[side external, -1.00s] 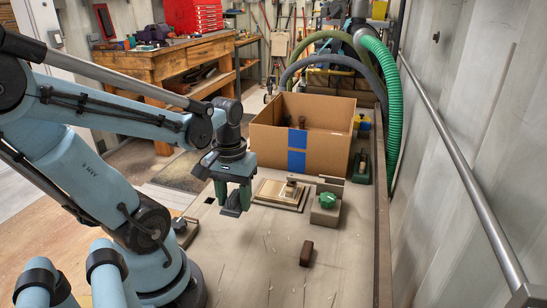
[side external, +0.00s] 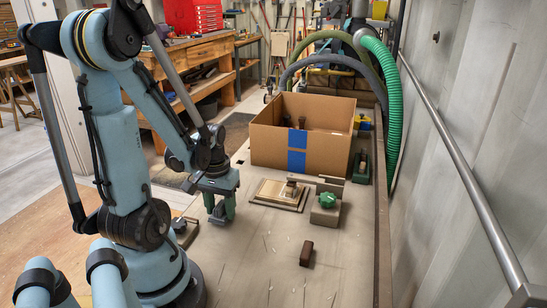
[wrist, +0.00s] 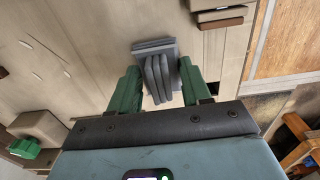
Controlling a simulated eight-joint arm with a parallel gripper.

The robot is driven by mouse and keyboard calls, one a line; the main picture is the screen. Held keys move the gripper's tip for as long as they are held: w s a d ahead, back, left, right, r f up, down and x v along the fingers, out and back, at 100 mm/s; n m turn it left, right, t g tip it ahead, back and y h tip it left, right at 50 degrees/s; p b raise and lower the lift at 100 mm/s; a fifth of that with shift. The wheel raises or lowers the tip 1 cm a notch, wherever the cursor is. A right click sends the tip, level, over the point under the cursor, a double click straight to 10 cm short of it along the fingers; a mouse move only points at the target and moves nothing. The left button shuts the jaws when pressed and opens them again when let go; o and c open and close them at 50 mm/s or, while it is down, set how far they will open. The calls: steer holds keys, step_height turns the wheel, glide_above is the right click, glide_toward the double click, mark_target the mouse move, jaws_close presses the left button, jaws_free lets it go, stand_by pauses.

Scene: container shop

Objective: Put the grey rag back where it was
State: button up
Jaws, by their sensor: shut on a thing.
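The grey rag (wrist: 157,75) is folded into several layers and sits between the green fingers of my gripper (wrist: 160,68) in the wrist view. In the side view my gripper (side external: 219,206) is low over the left part of the bench top (side external: 262,255), with the rag (side external: 217,216) showing small and dark at its fingertips. My gripper is shut on the rag. I cannot tell whether the rag's lower edge touches the bench.
An open cardboard box (side external: 270,145) with blue tape stands behind. A framed board (side external: 279,194) and a grey block with a green knob (side external: 326,207) lie to the right. A dark brown block (side external: 306,253) is nearer. Bench between is mostly clear.

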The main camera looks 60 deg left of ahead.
mark_target(221, 203)
steer(key=shift+f, duration=0.5)
steer(key=shift+f, duration=0.25)
steer(key=o, duration=1.2)
steer(key=shift+r, duration=6.15)
steer(key=w+d+m+t, duration=0.2)
steer(key=w+d+m, duration=0.1)
steer(key=w+d, duration=0.1)
steer(key=w+d+r+m+t, duration=0.1)
steer(key=w+d+m+t, duration=0.1)
steer(key=d, duration=0.5)
steer(key=w+d+r+m+t, duration=0.1)
steer(key=w+d+m+t, duration=0.2)
steer(key=w+d+m, duration=0.1)
steer(key=shift+w+d, duration=0.4)
steer(key=shift+d, duration=0.2)
steer(key=shift+w+d, duration=0.4)
steer(key=shift+d, duration=0.2)
